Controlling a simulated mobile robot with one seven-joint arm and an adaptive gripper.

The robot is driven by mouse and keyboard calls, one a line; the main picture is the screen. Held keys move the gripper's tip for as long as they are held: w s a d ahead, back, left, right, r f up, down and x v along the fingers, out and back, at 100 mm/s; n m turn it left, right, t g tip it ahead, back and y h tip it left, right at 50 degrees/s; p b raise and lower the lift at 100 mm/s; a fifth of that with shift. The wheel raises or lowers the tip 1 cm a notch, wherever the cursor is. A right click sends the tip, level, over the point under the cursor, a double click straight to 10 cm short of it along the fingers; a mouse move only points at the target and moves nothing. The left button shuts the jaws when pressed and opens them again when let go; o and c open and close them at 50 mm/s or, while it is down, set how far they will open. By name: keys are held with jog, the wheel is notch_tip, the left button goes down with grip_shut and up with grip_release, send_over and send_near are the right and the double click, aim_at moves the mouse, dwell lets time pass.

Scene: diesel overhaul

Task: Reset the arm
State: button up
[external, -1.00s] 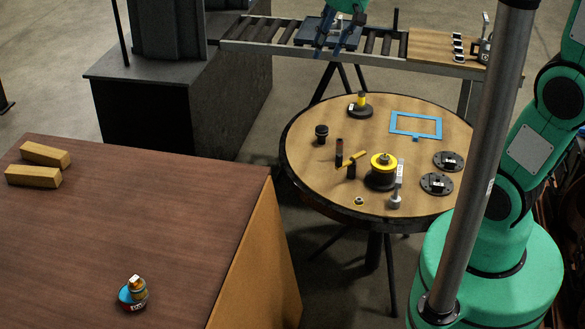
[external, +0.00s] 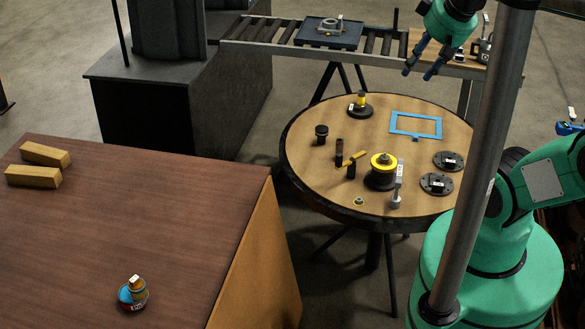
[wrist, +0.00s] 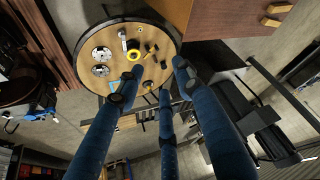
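My gripper (external: 418,73) hangs in the air behind the round table, near the front edge of the roller conveyor's right end. Its blue fingers are spread with nothing between them. In the wrist view the fingers (wrist: 157,82) also stand apart and empty, with the round table beyond them. My green arm is raised and partly hidden behind a grey pole. A grey metal part (external: 330,25) rests on a dark blue tray (external: 313,41) on the conveyor, to the left of my gripper and apart from it.
The round table (external: 305,110) holds a yellow-and-black spool (external: 382,171), a blue frame (external: 416,125), two dark discs and small parts. A wooden board (external: 422,42) lies on the conveyor's right end. A brown bench (external: 130,220) stands at the left. The grey pole (external: 480,160) stands near my arm.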

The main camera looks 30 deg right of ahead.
jog(key=shift+f, duration=0.15)
notch_tip(320, 180, down, 8)
jog(key=b, duration=0.8)
jog(key=shift+f+b, duration=0.2)
jog(key=shift+b, duration=0.15)
